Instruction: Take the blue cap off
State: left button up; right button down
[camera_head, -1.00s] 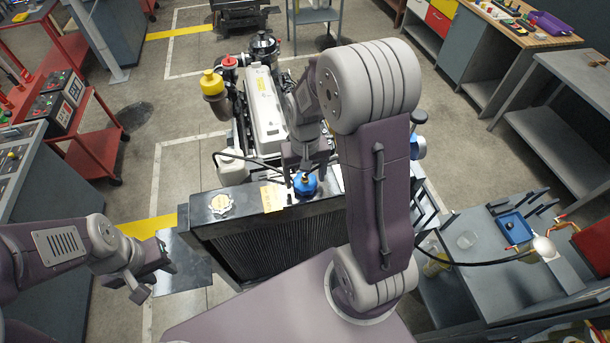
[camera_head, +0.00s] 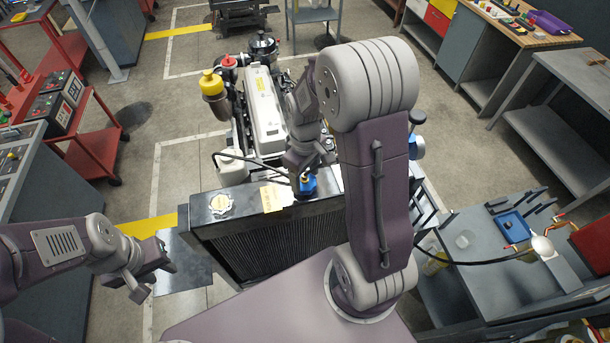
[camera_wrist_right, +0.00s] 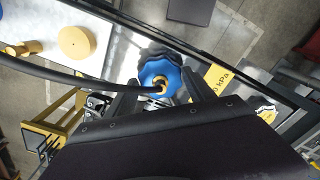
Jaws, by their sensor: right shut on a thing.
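The blue cap (camera_head: 307,185) sits on the top edge of the radiator (camera_head: 262,232) at the front of the engine. My right gripper (camera_head: 303,182) reaches down onto it from above. In the right wrist view the blue cap (camera_wrist_right: 160,80) has a yellow centre and lies between the two dark fingers (camera_wrist_right: 152,94), which are shut on it. Whether the cap is clear of its neck is hidden. My left gripper (camera_head: 148,275) hangs at the lower left, far from the cap; its finger opening is not clear.
A black hose (camera_wrist_right: 80,78) crosses close to the right gripper. The engine (camera_head: 262,110) stands behind. A grey table with a blue tray (camera_head: 513,227) is at the right.

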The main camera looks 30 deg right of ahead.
aim_at(305, 176)
jog(key=shift+w+r, duration=0.1)
jog(key=shift+r, duration=2.95)
